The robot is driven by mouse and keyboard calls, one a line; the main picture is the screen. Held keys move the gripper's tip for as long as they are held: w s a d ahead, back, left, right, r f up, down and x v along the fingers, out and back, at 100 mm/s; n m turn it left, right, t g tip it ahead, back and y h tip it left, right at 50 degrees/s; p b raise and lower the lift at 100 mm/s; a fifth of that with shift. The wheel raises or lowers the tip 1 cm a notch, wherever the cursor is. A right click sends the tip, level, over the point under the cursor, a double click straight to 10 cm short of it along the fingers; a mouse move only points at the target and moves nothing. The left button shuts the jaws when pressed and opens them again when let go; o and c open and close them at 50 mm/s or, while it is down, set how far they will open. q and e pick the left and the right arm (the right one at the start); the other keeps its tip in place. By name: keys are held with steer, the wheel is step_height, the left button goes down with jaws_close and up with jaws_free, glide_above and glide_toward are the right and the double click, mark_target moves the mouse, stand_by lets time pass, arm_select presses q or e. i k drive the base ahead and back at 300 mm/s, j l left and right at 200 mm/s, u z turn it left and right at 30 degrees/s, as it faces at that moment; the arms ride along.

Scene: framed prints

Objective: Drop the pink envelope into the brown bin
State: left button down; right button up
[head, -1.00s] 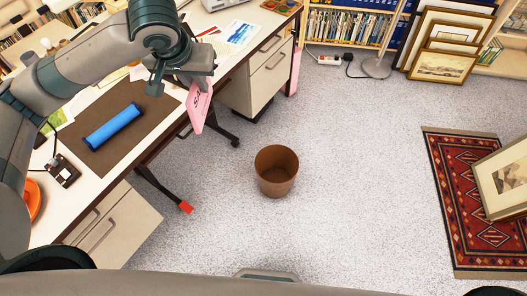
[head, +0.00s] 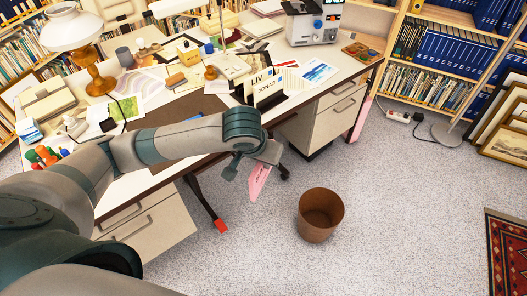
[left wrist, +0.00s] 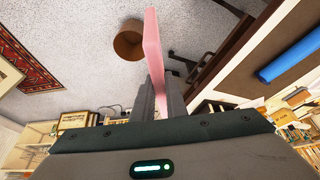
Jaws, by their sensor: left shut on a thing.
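The pink envelope (head: 260,183) hangs from my left gripper (head: 265,160), beyond the desk's front edge and above the floor. My left gripper is shut on it. In the left wrist view the envelope (left wrist: 153,50) stands out edge-on between the fingers (left wrist: 158,92). The brown bin (head: 320,216) stands upright on the floor, to the right of and lower than the envelope in the head view. The bin also shows in the left wrist view (left wrist: 128,42), to the left of the envelope. My right gripper is in neither view.
A rug (head: 506,255) and framed prints (head: 508,142) are at the right. The floor around the bin is clear.

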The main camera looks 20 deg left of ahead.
mark_target(317, 219)
steer(key=k, duration=0.65)
steer(key=u, duration=1.85)
steer(key=i+l, duration=0.1)
steer(key=l, duration=1.45)
steer(key=i+l, duration=0.15)
steer(key=l, duration=0.65)
steer(key=i+l, duration=0.1)
steer(key=l, duration=1.45)
steer(key=i+l, duration=0.15)
steer(key=l, duration=0.65)
